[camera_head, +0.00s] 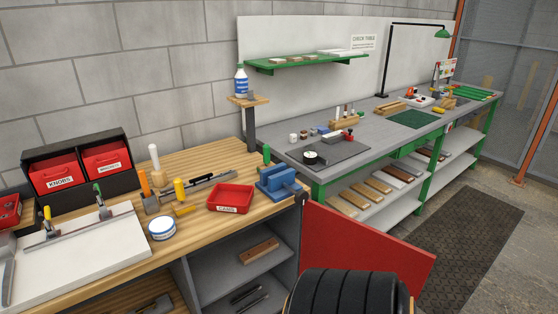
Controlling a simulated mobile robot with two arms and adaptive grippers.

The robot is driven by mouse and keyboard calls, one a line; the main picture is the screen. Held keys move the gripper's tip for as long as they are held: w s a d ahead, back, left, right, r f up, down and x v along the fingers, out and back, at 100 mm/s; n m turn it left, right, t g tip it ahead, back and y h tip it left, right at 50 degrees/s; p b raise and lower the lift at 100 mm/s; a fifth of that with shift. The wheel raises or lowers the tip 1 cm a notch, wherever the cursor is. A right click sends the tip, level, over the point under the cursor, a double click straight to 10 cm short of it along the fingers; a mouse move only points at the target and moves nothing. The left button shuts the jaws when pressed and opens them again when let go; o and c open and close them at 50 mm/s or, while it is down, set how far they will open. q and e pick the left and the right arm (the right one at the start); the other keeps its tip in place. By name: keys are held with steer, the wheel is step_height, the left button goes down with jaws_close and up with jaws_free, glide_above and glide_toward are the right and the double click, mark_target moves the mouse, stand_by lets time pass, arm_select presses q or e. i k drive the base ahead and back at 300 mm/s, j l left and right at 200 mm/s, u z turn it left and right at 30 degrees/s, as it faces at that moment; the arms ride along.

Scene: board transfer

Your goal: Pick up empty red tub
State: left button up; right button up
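A red tub (231,197) sits on the wooden workbench (120,290), near its right end. It has a white label on its front wall and its inside looks empty. A blue vise (277,183) stands close to its right. Neither of my grippers shows in the head view.
Yellow-handled tools (181,190) and a blue-and-white tin (162,229) lie left of the tub. Red bins (56,175) stand in a black rack at the back left. A red panel (365,253) and a black ribbed object (345,292) stand before the benches.

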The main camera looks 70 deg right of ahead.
mark_target(236, 198)
steer(key=z, duration=1.85)
steer(key=i+l, duration=0.1)
